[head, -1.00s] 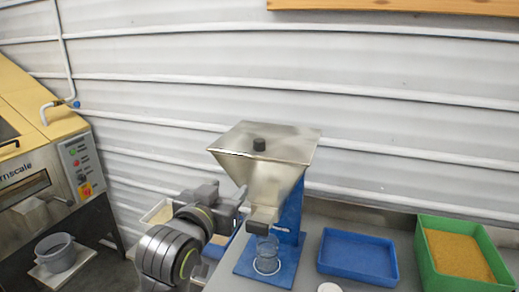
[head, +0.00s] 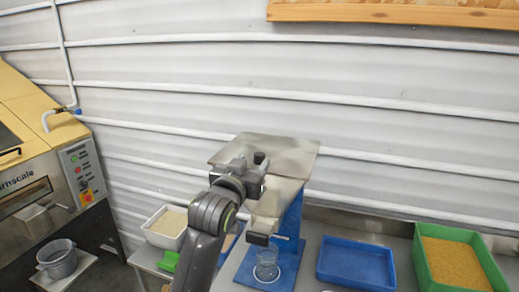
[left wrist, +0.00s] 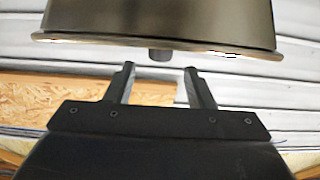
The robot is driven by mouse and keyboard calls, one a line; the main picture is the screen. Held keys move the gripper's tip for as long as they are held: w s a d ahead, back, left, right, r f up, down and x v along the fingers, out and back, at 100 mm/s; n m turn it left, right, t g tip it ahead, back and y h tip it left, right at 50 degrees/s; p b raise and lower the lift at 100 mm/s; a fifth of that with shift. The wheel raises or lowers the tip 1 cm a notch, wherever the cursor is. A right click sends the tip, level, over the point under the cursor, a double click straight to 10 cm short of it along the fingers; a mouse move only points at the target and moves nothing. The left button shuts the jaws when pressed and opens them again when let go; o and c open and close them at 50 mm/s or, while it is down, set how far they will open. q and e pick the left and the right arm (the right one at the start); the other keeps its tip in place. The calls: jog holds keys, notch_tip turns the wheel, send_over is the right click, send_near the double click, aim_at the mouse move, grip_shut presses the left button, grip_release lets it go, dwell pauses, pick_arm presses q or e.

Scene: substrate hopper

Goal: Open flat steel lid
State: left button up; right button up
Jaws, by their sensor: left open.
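The flat steel lid (head: 292,155) lies shut on top of the steel hopper (head: 285,195). Its black knob (head: 259,157) stands on the lid. In the left wrist view the lid's edge (left wrist: 100,38) runs across the top, and the knob (left wrist: 160,55) juts from it, just beyond and between the fingertips. My left gripper (head: 255,170) is raised to the lid's height at its front left. It is open and empty in the left wrist view (left wrist: 160,78), a finger to each side of the knob's line. My arm hides part of the hopper's left side.
A clear beaker (head: 267,268) stands under the hopper outlet on a blue base. A blue tray (head: 357,262) and a green crate (head: 420,262) of grain are to the right. A white tub (head: 166,228) is at left. A corrugated wall rises behind.

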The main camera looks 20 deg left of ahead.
aim_at(258, 157)
pick_arm(q)
jog(key=shift+w+p, duration=1)
jog(key=shift+w, duration=2.1)
jog(key=shift+d, duration=0.1)
grip_shut()
